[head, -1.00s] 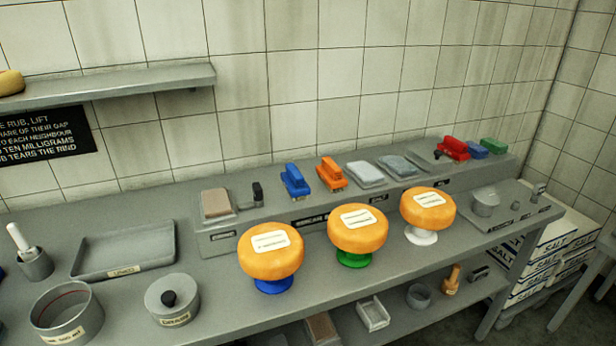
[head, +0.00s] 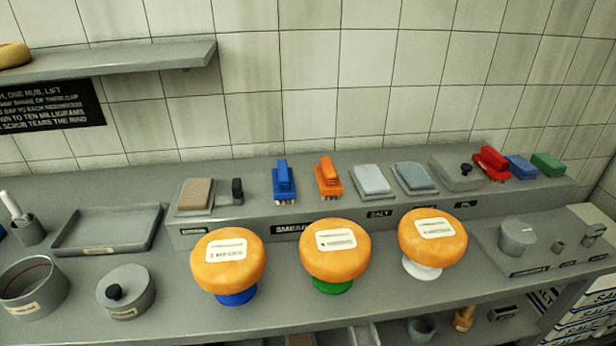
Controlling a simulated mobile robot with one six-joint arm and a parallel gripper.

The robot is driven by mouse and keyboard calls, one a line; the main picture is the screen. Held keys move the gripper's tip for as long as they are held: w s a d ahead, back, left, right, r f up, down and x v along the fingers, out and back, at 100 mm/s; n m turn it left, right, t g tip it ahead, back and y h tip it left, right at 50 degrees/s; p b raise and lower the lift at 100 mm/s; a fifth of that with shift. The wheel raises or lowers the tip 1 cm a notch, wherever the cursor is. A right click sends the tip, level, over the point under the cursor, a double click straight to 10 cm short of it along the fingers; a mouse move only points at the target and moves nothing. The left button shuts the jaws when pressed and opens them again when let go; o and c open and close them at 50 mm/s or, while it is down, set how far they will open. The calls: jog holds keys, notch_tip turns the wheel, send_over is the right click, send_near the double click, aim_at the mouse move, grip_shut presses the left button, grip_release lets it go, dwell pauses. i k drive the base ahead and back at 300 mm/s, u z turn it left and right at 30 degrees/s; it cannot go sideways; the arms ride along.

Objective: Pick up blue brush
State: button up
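The blue brush (head: 284,182) stands on the raised back ledge of the counter, in the middle of the head view. It has a blue handle on top and pale bristles below. An orange brush (head: 328,178) stands just to its right, apart from it. A small dark block (head: 237,190) is to its left. A lower blue block (head: 520,167) sits at the far right of the ledge, between a red and a green one. My gripper is not in view.
Three orange cheese wheels on blue (head: 228,262), green (head: 335,250) and white (head: 432,238) stands are in front of the ledge. A wall shelf (head: 120,63) hangs above left.

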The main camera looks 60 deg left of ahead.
aim_at(283, 180)
jog(key=u, duration=0.1)
jog(key=i, duration=0.35)
jog(key=u, duration=0.4)
jog(key=k, duration=0.2)
jog(key=u, duration=2.9)
jog(key=k, duration=0.25)
jog(key=u, duration=0.75)
